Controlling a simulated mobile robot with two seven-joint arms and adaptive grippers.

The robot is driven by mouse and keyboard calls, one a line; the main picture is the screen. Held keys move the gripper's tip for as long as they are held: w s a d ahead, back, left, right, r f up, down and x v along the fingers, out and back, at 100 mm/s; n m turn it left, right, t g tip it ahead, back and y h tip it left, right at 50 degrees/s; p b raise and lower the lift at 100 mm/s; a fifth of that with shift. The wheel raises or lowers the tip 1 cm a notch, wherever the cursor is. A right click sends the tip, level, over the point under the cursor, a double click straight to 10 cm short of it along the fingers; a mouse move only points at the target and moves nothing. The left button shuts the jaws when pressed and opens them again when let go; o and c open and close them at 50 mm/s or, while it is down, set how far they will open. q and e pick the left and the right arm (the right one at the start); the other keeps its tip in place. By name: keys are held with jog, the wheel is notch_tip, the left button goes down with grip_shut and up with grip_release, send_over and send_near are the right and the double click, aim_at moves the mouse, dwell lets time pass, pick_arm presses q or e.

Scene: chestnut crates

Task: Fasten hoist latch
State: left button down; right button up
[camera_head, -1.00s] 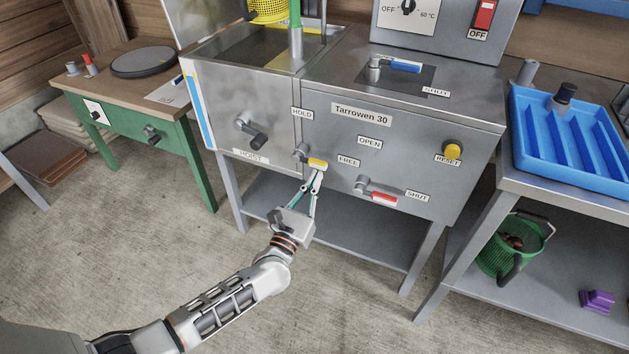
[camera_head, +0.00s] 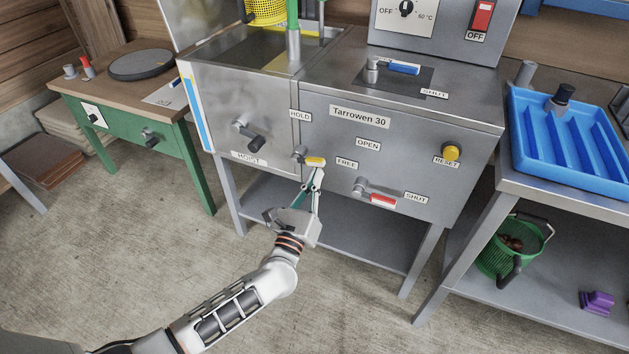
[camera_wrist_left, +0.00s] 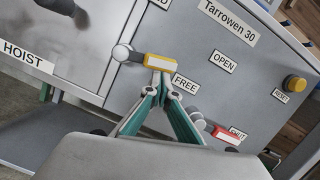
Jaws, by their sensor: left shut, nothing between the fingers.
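The hoist latch (camera_head: 315,161) is a small yellow-handled lever on a grey pivot on the front of the steel Tarrowen 30 machine. Its handle points right, towards the FREE label (camera_head: 347,163); the HOLD label (camera_head: 300,115) is above the pivot. In the left wrist view the yellow handle (camera_wrist_left: 161,62) lies nearly level, just beyond my fingertips. My left gripper (camera_head: 317,174) is shut and empty, with its tips just below the handle's right part. I cannot tell whether they touch it. My right gripper is not in view.
A red-handled lever (camera_head: 381,201) sits right of the latch, and a black-handled crank (camera_head: 253,140) left of it. A yellow RESET button (camera_head: 452,151) is farther right. A side table with a blue tray (camera_head: 520,160) stands at the right. The floor before the machine is clear.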

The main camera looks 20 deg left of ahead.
aim_at(311, 161)
pick_arm(q)
notch_tip(311, 161, up, 3)
jog(key=n, duration=0.3)
jog(key=n+y, duration=0.1)
jog(key=n, duration=0.1)
jog(key=shift+n+g+y, duration=0.3)
jog(key=shift+n, duration=0.1)
jog(key=r+n, duration=0.1)
jog(key=n, duration=0.1)
jog(key=a+r+n+y, duration=0.1)
jog(key=n, duration=0.1)
jog(key=shift+r+g, duration=0.2)
jog(key=shift+g, duration=0.1)
jog(key=shift+a+r+n+g, duration=0.35)
jog(key=shift+r+n, duration=0.1)
jog(key=shift+n, duration=0.55)
jog(key=shift+a+r+n+g, duration=0.25)
jog(key=shift+a+r+n, duration=0.15)
jog(key=shift+a+n, duration=0.4)
jog(key=shift+a+r+n+g, duration=0.2)
jog(key=shift+a+r+n, duration=0.25)
jog(key=shift+n, duration=0.65)
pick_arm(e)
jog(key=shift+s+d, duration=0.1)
pick_arm(q)
jog(key=shift+w+a, duration=0.1)
